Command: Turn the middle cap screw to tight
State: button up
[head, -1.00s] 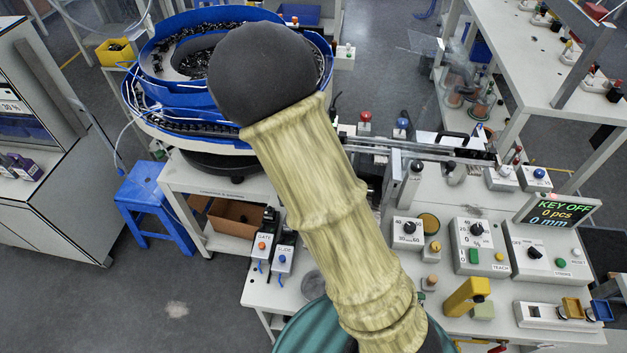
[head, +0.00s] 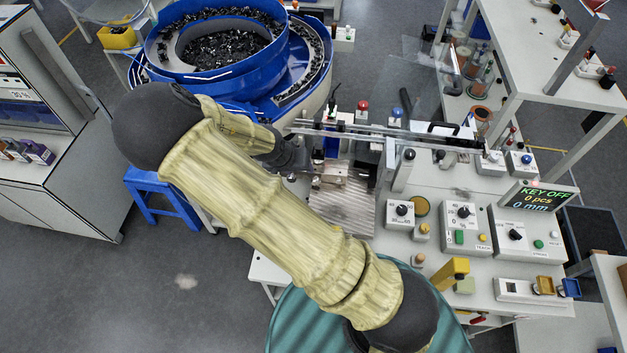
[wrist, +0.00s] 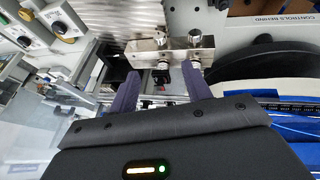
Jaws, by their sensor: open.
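A bright metal block (wrist: 172,56) lies just beyond my fingertips in the wrist view. Two round metal screw heads stand up from it, one left (wrist: 160,34) and one at the right end (wrist: 195,38). I cannot tell which screw is the middle one. A small dark fitting (wrist: 162,72) sits below the block, between the fingertips in the picture. My gripper (wrist: 163,80) is open, its two dark purple fingers apart, with nothing held. In the head view my gripper (head: 304,160) is left of the small metal block (head: 331,172); its fingers are hard to make out.
The blue feeder bowl (head: 215,55) with dark parts stands close behind my arm. A metal track (head: 390,137) runs right from it. Control boxes (head: 462,228) and a display reading KEY OFF (head: 537,200) stand on the bench's right side. A ribbed metal plate (head: 340,208) lies before the block.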

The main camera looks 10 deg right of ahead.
aim_at(314, 181)
jog(key=b+x, duration=0.1)
jog(key=x, duration=1.6)
jog(key=shift+b, duration=0.4)
jog(key=c, duration=1)
